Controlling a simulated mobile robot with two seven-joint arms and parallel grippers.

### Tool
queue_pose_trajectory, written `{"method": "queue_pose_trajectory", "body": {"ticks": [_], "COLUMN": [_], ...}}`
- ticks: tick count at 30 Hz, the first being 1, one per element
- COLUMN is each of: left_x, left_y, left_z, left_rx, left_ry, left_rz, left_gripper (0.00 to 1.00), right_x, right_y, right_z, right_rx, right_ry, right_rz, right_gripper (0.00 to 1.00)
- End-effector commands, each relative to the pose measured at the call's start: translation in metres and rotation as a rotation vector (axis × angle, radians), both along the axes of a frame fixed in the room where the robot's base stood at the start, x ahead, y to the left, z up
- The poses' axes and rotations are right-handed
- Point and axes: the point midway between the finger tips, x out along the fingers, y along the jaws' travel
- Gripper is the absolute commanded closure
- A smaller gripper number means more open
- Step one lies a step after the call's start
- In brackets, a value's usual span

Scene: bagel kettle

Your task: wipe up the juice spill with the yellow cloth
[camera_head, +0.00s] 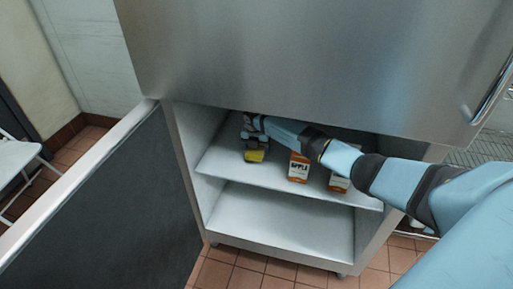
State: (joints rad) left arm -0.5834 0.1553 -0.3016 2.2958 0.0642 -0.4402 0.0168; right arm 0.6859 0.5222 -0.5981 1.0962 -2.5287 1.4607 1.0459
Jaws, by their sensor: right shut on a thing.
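My right gripper (252,146) is shut on the cloth, with my right arm reaching in from the right. The cloth is at or just above the shelf surface; I cannot tell whether they touch. No juice spill is clear to see; the gripper and cloth may cover part of the shelf there. My left gripper is not in view.
Two juice cartons stand on the same shelf: one labelled apple (298,169), and another (340,183) partly behind my arm. The lower shelf (280,220) is empty. An open door (110,205) stands at left, and a large steel front (300,60) hangs above the opening.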

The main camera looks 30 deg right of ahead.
Motion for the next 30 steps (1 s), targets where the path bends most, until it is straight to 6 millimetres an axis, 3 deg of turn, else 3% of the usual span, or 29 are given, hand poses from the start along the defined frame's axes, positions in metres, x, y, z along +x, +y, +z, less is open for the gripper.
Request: {"method": "queue_pose_trajectory", "body": {"ticks": [11,21,30], "left_x": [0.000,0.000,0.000], "left_y": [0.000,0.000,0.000], "left_z": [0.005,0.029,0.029], "left_rx": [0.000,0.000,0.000], "left_ry": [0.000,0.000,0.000], "left_rz": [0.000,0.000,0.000], "left_gripper": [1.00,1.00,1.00], "right_x": [0.000,0.001,0.001], "right_y": [-0.001,-0.001,-0.001], "right_z": [0.006,0.035,0.036], "right_rx": [-0.001,-0.001,-0.001], "right_ry": [-0.001,-0.002,-0.003], "right_rz": [0.000,0.000,-0.001], "right_gripper": [0.47,0.47,0.47]}}
